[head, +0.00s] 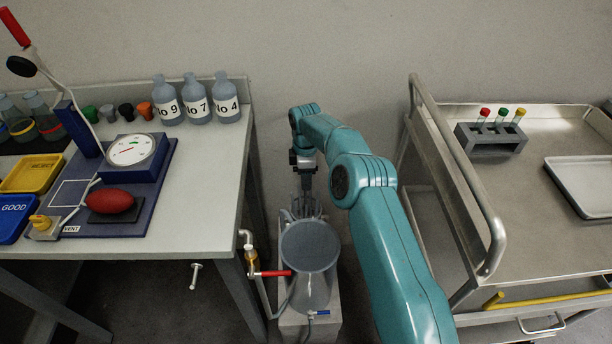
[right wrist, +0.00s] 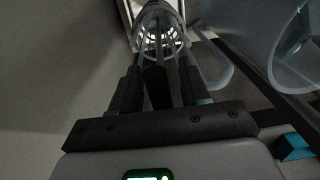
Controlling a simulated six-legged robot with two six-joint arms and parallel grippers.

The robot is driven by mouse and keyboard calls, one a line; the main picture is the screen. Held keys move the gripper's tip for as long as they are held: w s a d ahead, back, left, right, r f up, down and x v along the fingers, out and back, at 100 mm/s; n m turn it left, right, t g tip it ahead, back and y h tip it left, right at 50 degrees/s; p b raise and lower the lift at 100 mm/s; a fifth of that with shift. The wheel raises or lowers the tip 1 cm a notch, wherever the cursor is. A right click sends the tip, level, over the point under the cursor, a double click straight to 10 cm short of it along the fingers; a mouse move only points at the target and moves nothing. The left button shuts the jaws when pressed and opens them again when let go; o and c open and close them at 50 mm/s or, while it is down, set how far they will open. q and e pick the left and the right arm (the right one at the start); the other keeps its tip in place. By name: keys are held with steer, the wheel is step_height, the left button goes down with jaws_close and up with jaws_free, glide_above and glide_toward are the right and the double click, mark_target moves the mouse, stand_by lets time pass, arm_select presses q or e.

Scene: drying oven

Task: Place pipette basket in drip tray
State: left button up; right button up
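My right gripper (head: 306,178) points down in the gap between the bench and the cart, above the pipette basket (head: 304,206), partly hidden behind a grey round vessel. In the right wrist view the fingers (right wrist: 159,75) stand apart. A dark upright bar (right wrist: 156,88) shows between them, with apparent gaps on both sides. Beyond the fingertips is the pale, cage-like basket (right wrist: 158,28). I cannot tell whether the fingers touch it. A shallow pale tray (head: 585,187), probably the drip tray, lies on the cart at the right. My left gripper is not in view.
The grey vessel (head: 311,246) has a red-handled valve (head: 272,273) beside it. The left bench (head: 205,160) holds bottles, small trays and a gauge. The cart (head: 520,240) has a raised rail (head: 462,170) on its left and a test-tube rack (head: 491,139); its front middle is clear.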

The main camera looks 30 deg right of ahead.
step_height(320, 180, up, 12)
steer(key=p, duration=0.3)
steer(key=shift+w+r, duration=0.15)
stand_by(0.5)
